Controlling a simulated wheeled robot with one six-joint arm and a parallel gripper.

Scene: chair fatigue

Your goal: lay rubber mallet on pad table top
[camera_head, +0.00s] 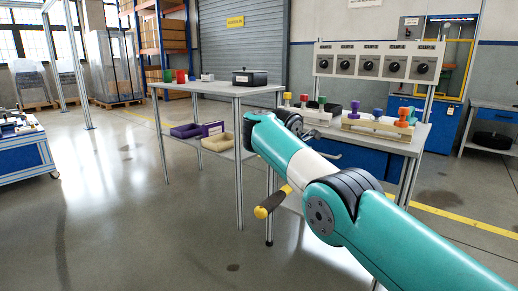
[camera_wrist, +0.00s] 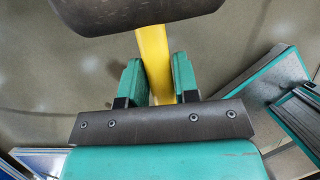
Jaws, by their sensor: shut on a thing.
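The rubber mallet shows in the wrist view with a dark head (camera_wrist: 135,12) across the top and a yellow handle (camera_wrist: 152,50). My gripper (camera_wrist: 158,72) has its two green fingers shut on this handle, and the mallet is held above the grey floor. I cannot tell for sure which surface is the pad table.
A grey table (camera_head: 205,87) with a black box (camera_head: 250,78) and coloured blocks stands ahead, with bins (camera_head: 218,142) on its lower shelf. A workbench (camera_head: 415,133) with coloured knobs and a dial panel (camera_head: 385,62) stands to the right. Open floor (camera_head: 120,220) lies at left.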

